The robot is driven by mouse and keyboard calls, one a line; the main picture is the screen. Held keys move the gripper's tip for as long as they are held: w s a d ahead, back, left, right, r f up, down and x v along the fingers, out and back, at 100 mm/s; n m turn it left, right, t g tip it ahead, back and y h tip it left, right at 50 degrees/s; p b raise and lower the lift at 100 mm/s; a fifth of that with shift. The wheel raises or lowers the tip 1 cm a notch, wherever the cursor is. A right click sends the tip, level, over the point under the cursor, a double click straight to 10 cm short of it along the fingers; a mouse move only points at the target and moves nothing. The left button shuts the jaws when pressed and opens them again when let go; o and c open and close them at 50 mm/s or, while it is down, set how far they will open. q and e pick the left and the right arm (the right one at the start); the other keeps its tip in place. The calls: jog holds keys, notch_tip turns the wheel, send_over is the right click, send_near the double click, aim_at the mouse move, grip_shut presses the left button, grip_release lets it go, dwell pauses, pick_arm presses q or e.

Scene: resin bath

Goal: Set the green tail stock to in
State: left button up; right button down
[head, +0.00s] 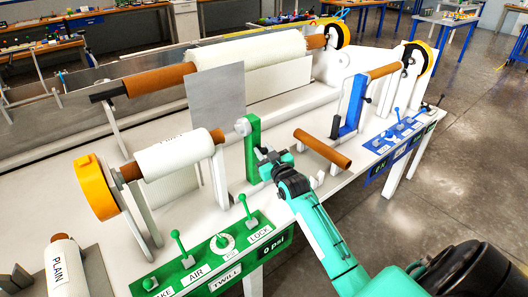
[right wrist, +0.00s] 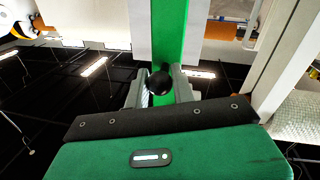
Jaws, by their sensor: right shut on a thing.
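The green tail stock (head: 253,135) stands upright on the white bench. Its round grey head (head: 243,126) points left at the brown core end of the white roll (head: 175,153), with a small gap showing between them. My right gripper (head: 268,165) is at the near right side of the tail stock, low on the post. In the right wrist view, the right fingers (right wrist: 160,88) are shut on a black ball knob (right wrist: 160,83) in front of the green post (right wrist: 177,40). My left gripper is not clearly seen.
A green panel (head: 215,250) with levers and a dial lies in front. A loose brown core (head: 322,149) lies right of the tail stock. A blue tail stock (head: 352,108) stands farther right. A grey plate (head: 216,97) stands behind the white roll.

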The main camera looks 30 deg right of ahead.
jog(key=a+p, duration=0.2)
jog(key=a, duration=0.6)
jog(key=shift+s+a, duration=0.15)
jog(key=shift+s, duration=0.15)
jog(key=shift+f, duration=0.1)
jog(key=c, duration=1.4)
grip_release()
jog(key=shift+a, duration=0.1)
jog(key=shift+c, duration=0.2)
jog(key=shift+o, duration=1)
jog(key=shift+a, duration=0.15)
